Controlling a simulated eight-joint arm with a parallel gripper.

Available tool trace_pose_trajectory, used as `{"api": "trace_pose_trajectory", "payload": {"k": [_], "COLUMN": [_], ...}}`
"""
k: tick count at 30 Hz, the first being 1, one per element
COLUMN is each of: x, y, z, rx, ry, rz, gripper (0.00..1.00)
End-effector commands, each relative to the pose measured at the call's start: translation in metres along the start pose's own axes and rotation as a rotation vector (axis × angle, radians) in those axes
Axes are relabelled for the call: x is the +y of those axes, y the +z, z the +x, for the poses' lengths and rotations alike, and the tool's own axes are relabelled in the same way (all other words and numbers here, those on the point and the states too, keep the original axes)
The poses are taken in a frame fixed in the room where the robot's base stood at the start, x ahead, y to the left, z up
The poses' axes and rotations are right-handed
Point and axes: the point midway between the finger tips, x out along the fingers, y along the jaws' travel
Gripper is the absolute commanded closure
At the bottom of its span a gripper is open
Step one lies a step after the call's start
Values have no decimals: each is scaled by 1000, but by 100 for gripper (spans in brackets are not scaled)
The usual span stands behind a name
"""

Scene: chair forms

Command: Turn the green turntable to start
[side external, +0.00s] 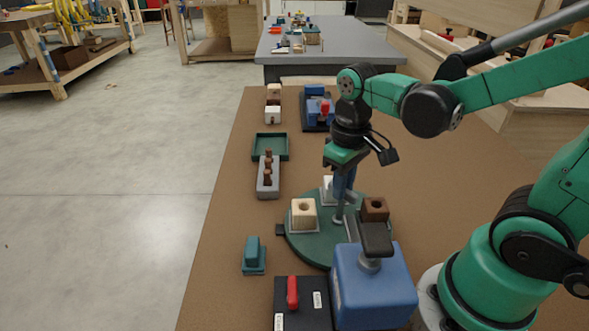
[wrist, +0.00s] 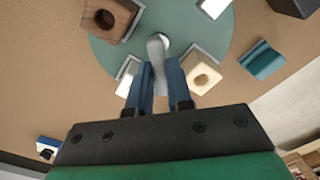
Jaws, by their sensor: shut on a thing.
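The green turntable (side external: 307,246) lies on the brown table, and its bare top also shows in the wrist view (wrist: 184,22). A grey metal post (side external: 338,213) stands up from it. My gripper (side external: 343,190) is above the disc with its blue fingers shut on the upper part of the post. In the wrist view the post (wrist: 157,52) runs between the fingers. A pale wooden block with a hole (side external: 303,214) and a dark brown block (side external: 375,208) sit in light holders on the disc. A small dark tab (side external: 280,229) is at the rim's left; its marking cannot be read.
A blue box (side external: 372,290) with a dark top stands close in front of the turntable. A black panel with a red lever (side external: 292,292) and a teal block (side external: 253,253) are nearby. A grey holder with brown pegs (side external: 267,185) and a green tray (side external: 270,146) lie behind left.

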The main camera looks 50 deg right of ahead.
Motion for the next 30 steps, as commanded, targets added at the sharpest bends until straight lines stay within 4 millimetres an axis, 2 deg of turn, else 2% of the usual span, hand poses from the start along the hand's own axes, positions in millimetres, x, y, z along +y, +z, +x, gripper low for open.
{"api": "trace_pose_trajectory", "payload": {"k": [3,4,7,19,30], "x": [0,0,0,0,0], "y": [1,1,1,0,0], "z": [0,0,0,-4,-43], "rx": [-2,-2,-2,0,-1], "ry": [-1,-1,0,0,0], "rz": [-1,-1,0,1,0], "gripper": [100,82,53,53,53]}}
